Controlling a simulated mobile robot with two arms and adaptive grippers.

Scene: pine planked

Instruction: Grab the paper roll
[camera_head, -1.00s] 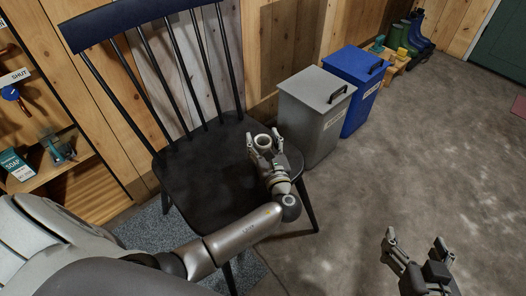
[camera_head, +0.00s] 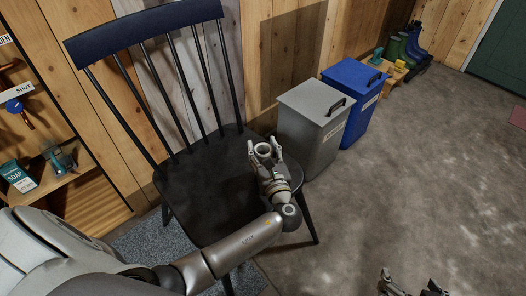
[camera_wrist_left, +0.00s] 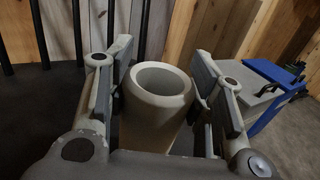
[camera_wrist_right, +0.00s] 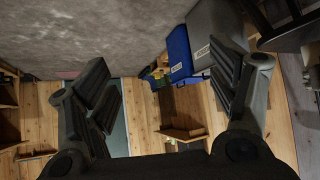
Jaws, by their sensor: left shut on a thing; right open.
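The paper roll (camera_head: 263,150) is a pale hollow cylinder, upright over the seat of the black chair (camera_head: 205,180). My left gripper (camera_head: 265,155) is shut on it, one finger on each side. In the left wrist view the roll (camera_wrist_left: 158,95) stands between the two fingers with its round opening facing up. Whether its base touches the seat is hidden. My right gripper (camera_head: 412,285) is at the bottom edge of the head view. In the right wrist view its fingers (camera_wrist_right: 165,95) are wide apart with nothing between them.
A grey bin (camera_head: 310,130) and a blue bin (camera_head: 352,105) stand right of the chair by the wall. Boots (camera_head: 410,45) stand farther back. A wooden shelf (camera_head: 60,185) with a soap box (camera_head: 18,177) is at the left. The concrete floor at the right is open.

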